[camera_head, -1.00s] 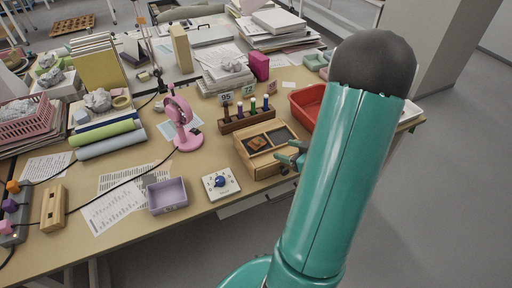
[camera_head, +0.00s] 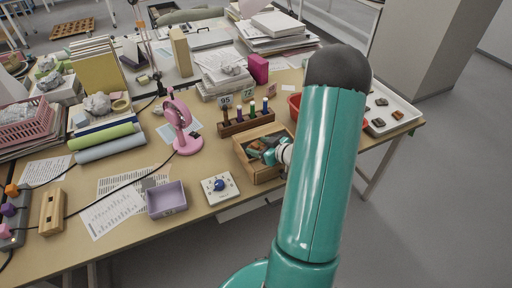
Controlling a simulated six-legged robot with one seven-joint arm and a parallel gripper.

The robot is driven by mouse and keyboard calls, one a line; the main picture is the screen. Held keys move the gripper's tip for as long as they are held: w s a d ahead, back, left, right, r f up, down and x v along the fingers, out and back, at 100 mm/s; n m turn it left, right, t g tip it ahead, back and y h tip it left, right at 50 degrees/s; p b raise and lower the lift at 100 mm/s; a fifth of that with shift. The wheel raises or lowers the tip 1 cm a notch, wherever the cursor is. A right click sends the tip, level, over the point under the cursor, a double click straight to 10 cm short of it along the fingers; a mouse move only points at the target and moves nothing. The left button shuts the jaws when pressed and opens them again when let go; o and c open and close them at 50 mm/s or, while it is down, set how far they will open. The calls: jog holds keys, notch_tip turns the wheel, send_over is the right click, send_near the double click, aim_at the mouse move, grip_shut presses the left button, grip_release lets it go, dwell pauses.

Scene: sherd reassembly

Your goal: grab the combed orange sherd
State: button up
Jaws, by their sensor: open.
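My gripper (camera_head: 265,153) is small in view, teal and open, inside or just above the wooden box (camera_head: 247,168) on the desk. A brownish sherd (camera_head: 256,145) in the box is mostly hidden by my fingers; its surface pattern is too small to make out. I cannot tell whether the fingers touch it. More sherds lie on a white tray (camera_head: 378,129) at the desk's right end, among them a reddish-orange one (camera_head: 398,115). I cannot tell from this view which sherd is combed.
A rack of coloured pegs (camera_head: 233,127) stands behind the box. A red bin (camera_head: 294,105) is partly hidden by my arm.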

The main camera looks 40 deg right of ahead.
jog(key=shift+w, duration=0.15)
jog(key=shift+c, duration=0.5)
jog(key=c, duration=0.5)
jog(key=shift+c, duration=0.2)
